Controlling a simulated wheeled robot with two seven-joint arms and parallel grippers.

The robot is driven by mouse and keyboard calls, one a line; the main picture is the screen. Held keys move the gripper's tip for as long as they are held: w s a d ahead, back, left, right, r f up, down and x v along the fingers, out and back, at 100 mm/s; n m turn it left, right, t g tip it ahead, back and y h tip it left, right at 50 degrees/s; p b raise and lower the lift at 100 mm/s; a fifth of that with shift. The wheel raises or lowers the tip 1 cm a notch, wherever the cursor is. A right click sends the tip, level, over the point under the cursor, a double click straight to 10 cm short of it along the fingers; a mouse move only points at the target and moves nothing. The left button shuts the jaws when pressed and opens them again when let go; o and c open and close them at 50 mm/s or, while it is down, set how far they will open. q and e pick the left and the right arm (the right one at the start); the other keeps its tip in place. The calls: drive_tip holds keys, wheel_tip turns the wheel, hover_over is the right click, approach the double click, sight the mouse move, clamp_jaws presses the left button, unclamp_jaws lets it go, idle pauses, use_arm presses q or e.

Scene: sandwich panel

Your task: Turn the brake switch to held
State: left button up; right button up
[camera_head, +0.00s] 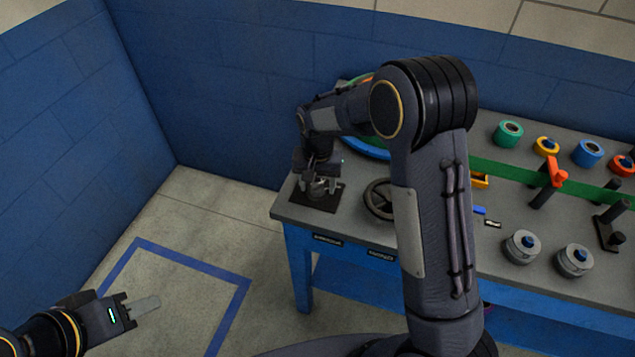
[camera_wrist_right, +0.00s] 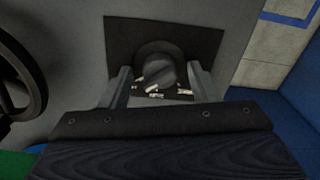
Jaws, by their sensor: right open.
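The brake switch (camera_wrist_right: 160,75) is a dark round knob with a lighter pointer bar, on a black square plate (camera_wrist_right: 200,38) at the table's left end. The plate also shows in the head view (camera_head: 327,197). My right gripper (camera_head: 318,187) points down over the switch. In the right wrist view its two fingers (camera_wrist_right: 163,88) stand apart, one on each side of the knob, with gaps visible. Small labels by the knob are too small to read. My left gripper (camera_head: 145,306) is low at the left over the floor, away from the table; its jaw gap is unclear.
A dark handwheel (camera_head: 379,199) stands right of the switch plate. Further right on the grey tabletop (camera_head: 470,250) are an orange lever (camera_head: 556,172), several coloured rings and two grey knobs. My right arm hides the table's middle. Blue walls stand behind and left.

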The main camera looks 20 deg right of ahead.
sight(320, 185)
wheel_tip(320, 185, up, 8)
drive_tip(key=shift+f, duration=0.15)
idle(0.3)
idle(0.3)
drive_tip(key=shift+s+d+r, duration=0.2)
drive_tip(key=shift+r, duration=0.05)
drive_tip(key=s+d+r+n+t+y, duration=0.1)
drive_tip(key=s+d+r+t+y, duration=0.2)
drive_tip(key=s, duration=0.7)
drive_tip(key=s+d+r+n+t+y, duration=0.1)
drive_tip(key=s+d+r, duration=0.2)
drive_tip(key=s+r, duration=0.5)
drive_tip(key=s+f+t, duration=0.1)
drive_tip(key=s+f, duration=0.3)
drive_tip(key=s, duration=0.5)
drive_tip(key=shift+s+a+f+n+t, duration=0.25)
drive_tip(key=shift+s+a+n+t, duration=0.05)
drive_tip(key=shift+a+n, duration=0.1)
